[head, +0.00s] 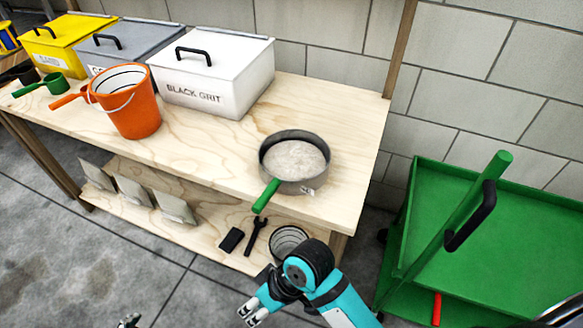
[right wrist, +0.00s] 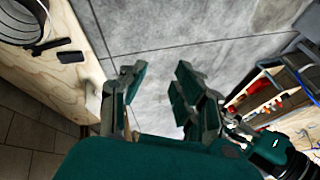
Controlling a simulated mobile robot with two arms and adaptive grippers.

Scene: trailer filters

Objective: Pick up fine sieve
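A round grey sieve (head: 295,160) with a pale mesh and a green handle (head: 266,195) lies on the wooden bench near its right front corner. The handle points toward me over the front edge. A second round ring-shaped thing (head: 288,238) with a dark rim sits on the lower shelf, partly hidden by my right arm. I cannot tell which is the fine one. My right gripper (head: 252,311) is below and in front of the bench, apart from both. In the right wrist view its fingers (right wrist: 160,82) are spread and empty. Only a tip of my left gripper (head: 130,321) shows.
An orange bucket (head: 129,112) and lidded bins, one the white BLACK GRIT bin (head: 210,85), stand on the bench. A wrench (head: 255,235), a black block (head: 231,240) and bags (head: 135,192) lie on the lower shelf. A green cart (head: 520,220) stands right.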

